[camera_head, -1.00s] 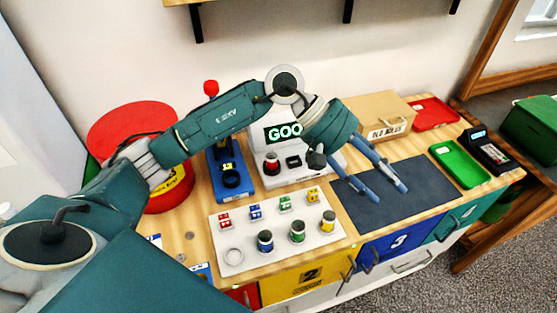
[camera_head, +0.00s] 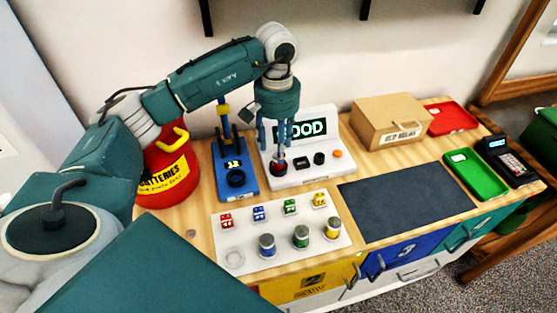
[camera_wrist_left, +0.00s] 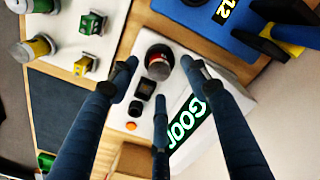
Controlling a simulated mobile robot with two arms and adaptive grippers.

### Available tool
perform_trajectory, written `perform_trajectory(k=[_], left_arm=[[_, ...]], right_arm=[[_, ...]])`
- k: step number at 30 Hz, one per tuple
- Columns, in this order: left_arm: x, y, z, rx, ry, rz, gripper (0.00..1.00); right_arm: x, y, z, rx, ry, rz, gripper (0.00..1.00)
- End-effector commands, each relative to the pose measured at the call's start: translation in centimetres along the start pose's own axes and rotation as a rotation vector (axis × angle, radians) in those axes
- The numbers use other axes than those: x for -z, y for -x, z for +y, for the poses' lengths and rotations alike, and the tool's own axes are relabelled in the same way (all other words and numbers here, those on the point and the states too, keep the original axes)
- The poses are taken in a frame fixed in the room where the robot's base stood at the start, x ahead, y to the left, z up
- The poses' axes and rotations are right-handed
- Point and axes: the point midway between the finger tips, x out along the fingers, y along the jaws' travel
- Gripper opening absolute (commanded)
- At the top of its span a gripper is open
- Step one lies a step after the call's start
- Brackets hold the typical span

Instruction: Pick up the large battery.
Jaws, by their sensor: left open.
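The large battery (camera_head: 278,168), a short red-and-dark cylinder, stands on the white tester (camera_head: 318,177), whose screen reads GOOD. The same battery shows in the left wrist view (camera_wrist_left: 159,64). My left gripper (camera_head: 276,147) points down over the battery with its fingers spread. In the left wrist view my gripper (camera_wrist_left: 161,70) has fingertips on either side of the battery, with a third finger toward the screen. I cannot tell whether any finger touches it. My right gripper is not in view.
A white tray (camera_head: 218,240) in front holds several small square batteries and three cylinders, plus an empty ring. A blue device (camera_head: 240,186) stands close left of the tester. A dark mat (camera_head: 410,195) lies clear to the right. A cardboard box (camera_head: 385,122) stands behind it.

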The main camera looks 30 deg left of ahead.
Motion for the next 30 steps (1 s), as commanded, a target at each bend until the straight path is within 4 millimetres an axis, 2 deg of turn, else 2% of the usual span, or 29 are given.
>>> perform_trajectory(k=[4, 9, 17, 20, 24, 25, 30], left_arm=[[-0.1, -1.8, 0.1, 0.000, -0.001, -0.008, 0.47], [0.0, -4.1, 0.2, 0.000, 0.000, -0.004, 0.47], [0.1, -4.7, 0.2, -0.001, -0.001, -0.002, 0.47], [0.1, -4.7, 0.2, -0.001, -0.001, -0.002, 0.31], [0.1, -4.7, 0.2, -0.001, -0.001, -0.002, 0.03], [0.1, -4.7, 0.2, -0.001, -0.001, -0.002, 0.00], [0.1, -4.6, 0.2, -0.001, -0.001, -0.001, 0.00]], right_arm=[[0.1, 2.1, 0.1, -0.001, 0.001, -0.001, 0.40], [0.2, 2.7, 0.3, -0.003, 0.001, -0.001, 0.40], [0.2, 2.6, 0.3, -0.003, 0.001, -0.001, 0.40], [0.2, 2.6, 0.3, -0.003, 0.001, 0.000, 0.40], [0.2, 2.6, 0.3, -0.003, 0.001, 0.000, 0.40], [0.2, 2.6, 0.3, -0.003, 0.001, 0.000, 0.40], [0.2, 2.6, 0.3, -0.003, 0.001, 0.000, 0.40]])
